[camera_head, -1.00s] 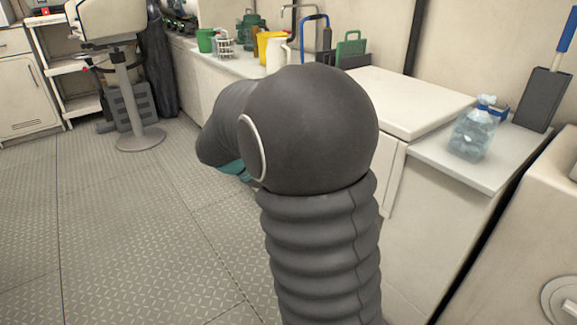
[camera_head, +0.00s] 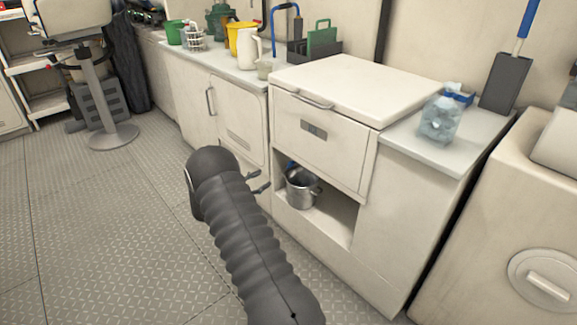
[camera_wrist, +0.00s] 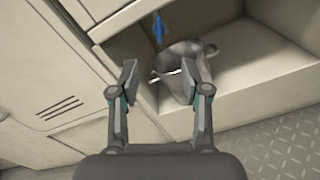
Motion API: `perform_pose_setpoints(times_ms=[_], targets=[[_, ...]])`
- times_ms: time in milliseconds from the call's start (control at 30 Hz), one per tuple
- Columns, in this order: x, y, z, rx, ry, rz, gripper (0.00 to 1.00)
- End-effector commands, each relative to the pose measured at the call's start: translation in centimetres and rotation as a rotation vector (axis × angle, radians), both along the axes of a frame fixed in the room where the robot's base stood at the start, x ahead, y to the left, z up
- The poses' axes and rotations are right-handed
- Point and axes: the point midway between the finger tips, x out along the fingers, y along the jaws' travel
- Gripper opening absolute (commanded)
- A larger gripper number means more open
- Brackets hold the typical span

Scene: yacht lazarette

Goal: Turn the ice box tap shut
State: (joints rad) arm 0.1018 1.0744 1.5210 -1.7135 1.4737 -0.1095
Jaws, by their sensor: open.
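The ice box (camera_head: 322,127) is a white cabinet with a thick lid, a front handle and an open niche below. In the wrist view its tap shows a blue lever (camera_wrist: 157,27) pointing up and down at the niche's top. In the head view only a small blue bit (camera_head: 290,164) of it shows. A metal pot (camera_head: 301,190) stands in the niche under the tap; it also shows in the wrist view (camera_wrist: 182,70). My gripper (camera_wrist: 162,70) is open and empty in front of the niche, short of the tap; its fingers also show in the head view (camera_head: 258,181).
A louvred cabinet door (camera_head: 238,120) adjoins the niche on the left. The patterned floor at left is open.

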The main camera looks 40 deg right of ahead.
Motion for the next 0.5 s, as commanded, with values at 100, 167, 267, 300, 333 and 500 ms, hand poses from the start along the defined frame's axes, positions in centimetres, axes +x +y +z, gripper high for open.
perform_pose_setpoints(times_ms=[100,167,267,300,333,500], targets=[[0.3,-0.5,-0.4,-0.011,0.006,0.008,0.47],[0.3,-1.0,-0.4,-0.012,0.007,0.008,0.47],[0.3,-2.3,-0.4,-0.011,0.007,0.006,0.47],[0.4,-3.0,-0.4,-0.012,0.007,0.006,0.47],[0.4,-3.5,-0.4,-0.011,0.006,0.005,0.47],[0.6,-6.8,-0.3,-0.01,0.006,0.004,0.47]])
